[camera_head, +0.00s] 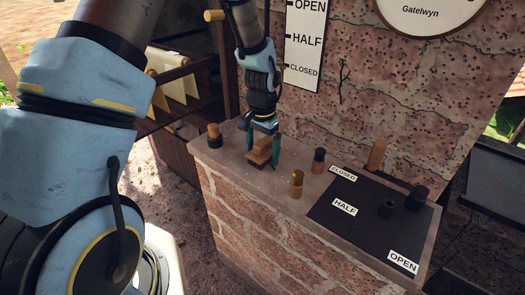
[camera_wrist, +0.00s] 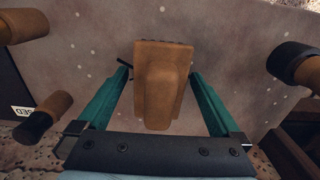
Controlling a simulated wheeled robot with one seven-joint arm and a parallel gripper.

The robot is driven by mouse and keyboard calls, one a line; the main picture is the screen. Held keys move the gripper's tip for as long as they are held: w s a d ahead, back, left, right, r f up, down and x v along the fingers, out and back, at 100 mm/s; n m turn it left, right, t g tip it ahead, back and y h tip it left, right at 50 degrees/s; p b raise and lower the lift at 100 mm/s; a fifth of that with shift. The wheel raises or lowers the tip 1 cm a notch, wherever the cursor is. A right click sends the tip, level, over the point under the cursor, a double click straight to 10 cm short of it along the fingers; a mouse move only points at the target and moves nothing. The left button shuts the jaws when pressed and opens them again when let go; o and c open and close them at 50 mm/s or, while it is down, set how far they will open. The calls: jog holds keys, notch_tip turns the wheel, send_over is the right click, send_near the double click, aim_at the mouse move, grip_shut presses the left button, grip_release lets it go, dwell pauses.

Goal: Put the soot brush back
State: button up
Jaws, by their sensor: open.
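The soot brush (camera_head: 259,151), a brown wooden block with dark bristles below, sits on the grey top of a brick ledge (camera_head: 226,168). My gripper (camera_head: 262,146) is above it, pointing down, with its teal fingers on either side of the brush. In the wrist view the brush (camera_wrist: 158,85) lies between the two open fingers, with a visible gap on each side. The brush's bristles are mostly hidden in the wrist view.
A wood-and-black peg (camera_head: 214,136) stands left of the brush; a brass-coloured peg (camera_head: 297,184) and a dark-topped peg (camera_head: 319,160) stand right. Further right is a black plate (camera_head: 345,225) labelled CLOSED, HALF, OPEN. A brick wall (camera_head: 400,110) rises behind.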

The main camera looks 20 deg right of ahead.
aim_at(262, 142)
notch_tip(262, 142, up, 12)
jog(key=shift+r+b, duration=0.15)
jog(key=shift+b, duration=1)
jog(key=s+a+n+t, duration=0.1)
jog(key=s+a+n, duration=0.3)
jog(key=a+n, duration=0.7)
jog(key=a, duration=1.9)
jog(key=shift+t, duration=0.3)
jog(key=shift+w, duration=0.1)
